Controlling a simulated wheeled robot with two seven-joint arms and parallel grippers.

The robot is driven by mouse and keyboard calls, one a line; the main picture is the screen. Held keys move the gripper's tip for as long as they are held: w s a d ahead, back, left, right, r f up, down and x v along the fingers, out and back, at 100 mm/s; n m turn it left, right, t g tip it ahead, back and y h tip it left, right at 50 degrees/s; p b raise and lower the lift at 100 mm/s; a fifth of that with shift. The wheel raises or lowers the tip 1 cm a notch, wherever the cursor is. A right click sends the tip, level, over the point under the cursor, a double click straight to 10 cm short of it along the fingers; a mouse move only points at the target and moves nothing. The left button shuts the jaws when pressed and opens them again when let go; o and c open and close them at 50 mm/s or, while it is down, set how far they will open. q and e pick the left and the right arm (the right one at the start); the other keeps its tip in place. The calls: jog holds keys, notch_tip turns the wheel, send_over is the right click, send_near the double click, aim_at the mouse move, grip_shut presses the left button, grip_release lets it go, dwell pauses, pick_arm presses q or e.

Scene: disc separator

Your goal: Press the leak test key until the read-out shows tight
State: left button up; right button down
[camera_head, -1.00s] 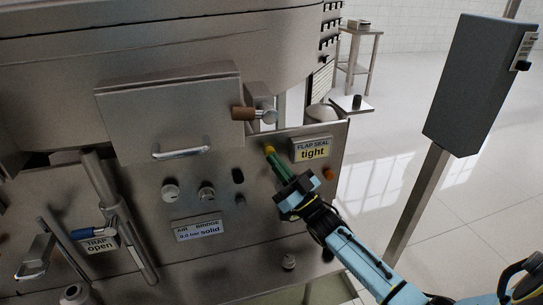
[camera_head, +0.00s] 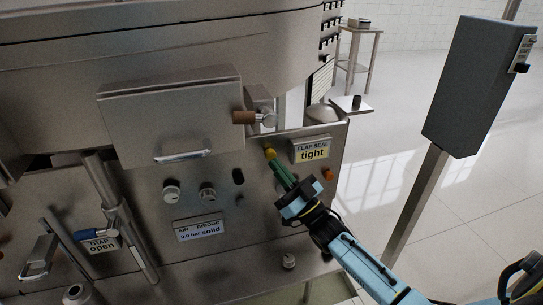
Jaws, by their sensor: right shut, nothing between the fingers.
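The leak test key appears to be the yellow round button (camera_head: 270,152) on the steel panel, left of the read-out. The FLAP SEAL read-out (camera_head: 313,150) shows "tight". My right gripper (camera_head: 277,166) is shut and empty, its green fingers pointing up-left with the tips just below the yellow button. Whether the tips touch the button I cannot tell. My left gripper is not in view.
A flap box with a handle (camera_head: 183,156) and a brown-gripped lever (camera_head: 245,117) juts out above. Knobs (camera_head: 171,193), an AIR BRIDGE display (camera_head: 200,230) reading "0.0 bar solid" and a TRAP "open" label (camera_head: 101,245) lie left. A grey box on a post (camera_head: 478,85) stands right.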

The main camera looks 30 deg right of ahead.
jog(key=s+p, duration=0.1)
jog(key=s, duration=0.1)
jog(key=s+a+p, duration=0.1)
jog(key=s, duration=0.2)
jog(key=shift+a+p, duration=0.1)
jog(key=shift+p, duration=0.3)
